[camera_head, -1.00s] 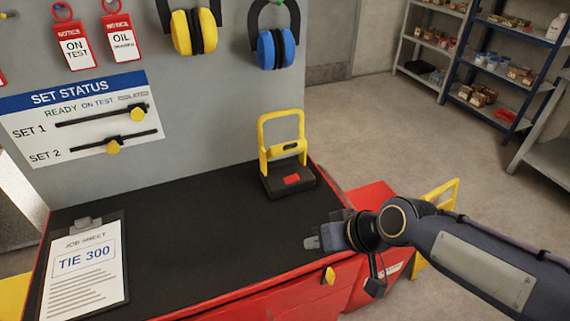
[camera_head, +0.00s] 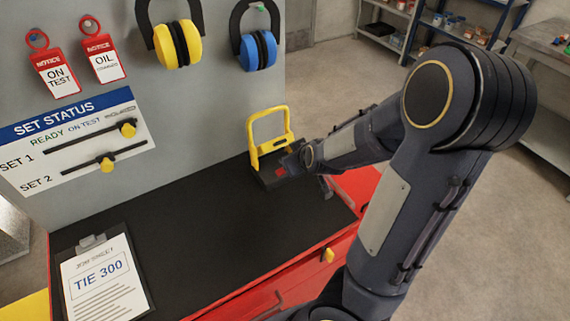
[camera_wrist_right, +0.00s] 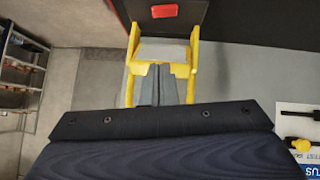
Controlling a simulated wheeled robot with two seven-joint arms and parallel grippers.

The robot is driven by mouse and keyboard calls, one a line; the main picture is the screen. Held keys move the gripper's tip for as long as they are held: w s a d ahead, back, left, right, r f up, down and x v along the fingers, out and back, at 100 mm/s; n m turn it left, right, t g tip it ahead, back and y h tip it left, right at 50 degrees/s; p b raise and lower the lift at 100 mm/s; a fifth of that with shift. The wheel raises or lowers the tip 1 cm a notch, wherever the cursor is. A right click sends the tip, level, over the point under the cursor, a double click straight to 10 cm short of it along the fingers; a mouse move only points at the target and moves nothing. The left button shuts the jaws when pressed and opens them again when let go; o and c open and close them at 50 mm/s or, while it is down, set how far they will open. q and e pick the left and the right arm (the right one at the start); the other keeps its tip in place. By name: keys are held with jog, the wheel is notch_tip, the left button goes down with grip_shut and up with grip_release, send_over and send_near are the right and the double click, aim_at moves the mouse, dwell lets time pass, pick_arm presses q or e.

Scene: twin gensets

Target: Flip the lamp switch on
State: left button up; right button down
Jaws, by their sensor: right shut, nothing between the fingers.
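The lamp has an upright yellow frame (camera_head: 252,139) on a black base, and stands on the black bench top. Its red switch (camera_head: 280,172) shows on the base in the head view, partly beside my right gripper (camera_head: 291,165). In the right wrist view the red switch (camera_wrist_right: 164,11) is at the top edge, and the yellow frame (camera_wrist_right: 132,65) lies around my shut fingers (camera_wrist_right: 158,70) as seen. The fingers are empty. I cannot tell whether they touch the lamp. The switch's position is too small to read. My left gripper is not in view.
A clipboard (camera_head: 103,285) lies at the bench's front left. The black bench top (camera_head: 190,215) between it and the lamp is clear. A panel behind holds yellow ear defenders (camera_head: 178,45), blue ear defenders (camera_head: 258,52), red tags and a status board (camera_head: 75,140).

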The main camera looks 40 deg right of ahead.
jog(key=b, duration=0.5)
send_near(282, 170)
notch_tip(282, 170, up, 2)
jog(key=w+d, duration=0.1)
jog(key=w, duration=0.2)
jog(key=x, duration=0.3)
jog(key=shift+w+d, duration=0.1)
jog(key=shift+d, duration=0.1)
notch_tip(282, 170, down, 2)
jog(key=shift+d+f, duration=0.15)
jog(key=shift+f, duration=0.05)
jog(key=shift+d+f, duration=0.1)
jog(key=shift+f, duration=0.6)
